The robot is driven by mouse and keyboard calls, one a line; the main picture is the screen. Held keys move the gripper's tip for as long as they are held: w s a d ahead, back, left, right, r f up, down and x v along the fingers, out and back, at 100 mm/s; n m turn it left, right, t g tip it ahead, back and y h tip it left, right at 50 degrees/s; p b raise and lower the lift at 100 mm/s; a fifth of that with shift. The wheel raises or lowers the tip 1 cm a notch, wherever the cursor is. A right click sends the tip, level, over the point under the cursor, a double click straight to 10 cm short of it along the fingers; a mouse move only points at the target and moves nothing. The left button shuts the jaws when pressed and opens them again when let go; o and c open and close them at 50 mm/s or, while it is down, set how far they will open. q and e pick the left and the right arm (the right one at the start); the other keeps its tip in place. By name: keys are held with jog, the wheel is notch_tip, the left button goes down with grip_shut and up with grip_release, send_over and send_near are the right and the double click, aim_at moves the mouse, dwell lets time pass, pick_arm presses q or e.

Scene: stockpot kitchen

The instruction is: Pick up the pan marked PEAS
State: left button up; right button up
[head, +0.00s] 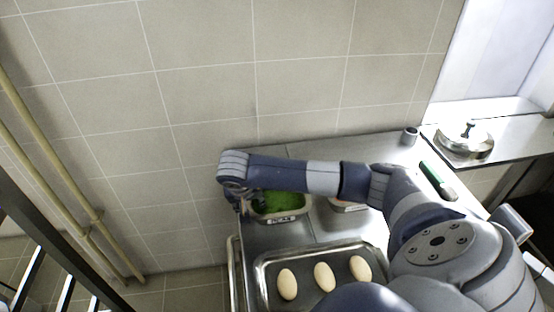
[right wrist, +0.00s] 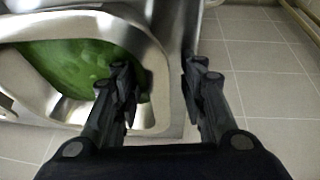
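A steel pan with green contents (head: 279,205) stands on the steel counter near the wall. A small label shows on its front side, too small to read. The pan's rim also shows in the right wrist view (right wrist: 150,45), at the left. My right gripper (head: 243,207) is at the pan's left end in the head view. In the right wrist view my right gripper (right wrist: 160,85) is open, one finger over the green contents and the other outside the pan. The rim edge lies between the fingers; I cannot tell whether they touch it. My left gripper is not in view.
A tray (head: 262,262) with three pale oval pieces lies in front. Another pan (head: 345,206) is mostly hidden by my right arm. A green-handled tool (head: 432,174), a small grey cup (head: 411,136) and a lidded pot (head: 466,143) are at right. The tiled wall is close behind.

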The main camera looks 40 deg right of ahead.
jog(key=shift+f, duration=0.15)
grip_shut()
jog(key=shift+a+r, duration=0.1)
jog(key=shift+r, duration=0.1)
dwell(0.5)
